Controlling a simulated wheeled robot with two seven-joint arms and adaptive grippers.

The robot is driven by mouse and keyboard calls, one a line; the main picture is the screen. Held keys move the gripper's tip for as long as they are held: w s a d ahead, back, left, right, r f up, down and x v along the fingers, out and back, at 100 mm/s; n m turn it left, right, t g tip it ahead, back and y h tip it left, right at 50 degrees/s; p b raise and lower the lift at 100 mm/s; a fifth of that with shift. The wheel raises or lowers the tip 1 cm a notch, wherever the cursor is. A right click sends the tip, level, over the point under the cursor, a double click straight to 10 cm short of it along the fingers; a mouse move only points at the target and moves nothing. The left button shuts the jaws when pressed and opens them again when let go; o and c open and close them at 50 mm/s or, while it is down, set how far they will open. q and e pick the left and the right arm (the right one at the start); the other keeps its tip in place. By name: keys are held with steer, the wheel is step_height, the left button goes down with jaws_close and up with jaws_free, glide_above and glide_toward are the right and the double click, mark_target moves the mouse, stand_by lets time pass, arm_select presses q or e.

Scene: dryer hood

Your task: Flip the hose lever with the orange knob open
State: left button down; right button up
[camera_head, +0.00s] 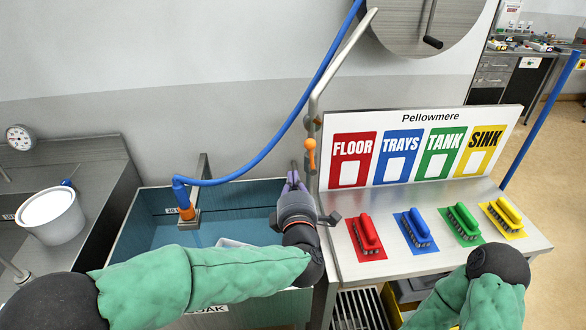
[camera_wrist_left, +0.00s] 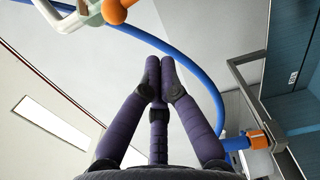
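The orange knob (camera_head: 310,150) sits on the hose lever, on the metal pipe (camera_head: 314,112) that rises in front of the wall. In the left wrist view the orange knob (camera_wrist_left: 118,10) is at the top edge, and part of its pale lever and fitting (camera_wrist_left: 85,14) shows. My left gripper (camera_head: 293,178) is just below and left of the knob, pointing up. In the left wrist view its dark purple fingers (camera_wrist_left: 158,75) are together with nothing between them, apart from the knob. My right arm shows at the lower right, but its gripper is not visible.
The blue hose (camera_head: 265,150) curves from the pipe to an orange-collared fitting (camera_head: 186,205) at the soak sink (camera_head: 135,225). Right of the gripper, a sign board (camera_head: 420,118) stands behind several coloured brushes on a steel table (camera_head: 375,205). A white bucket (camera_head: 50,217) stands left.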

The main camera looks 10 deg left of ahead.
arm_select(q)
steer(key=v, duration=0.4)
steer(key=shift+s+r+p, duration=0.1)
steer(key=shift+s+p, duration=0.2)
steer(key=shift+s, duration=0.1)
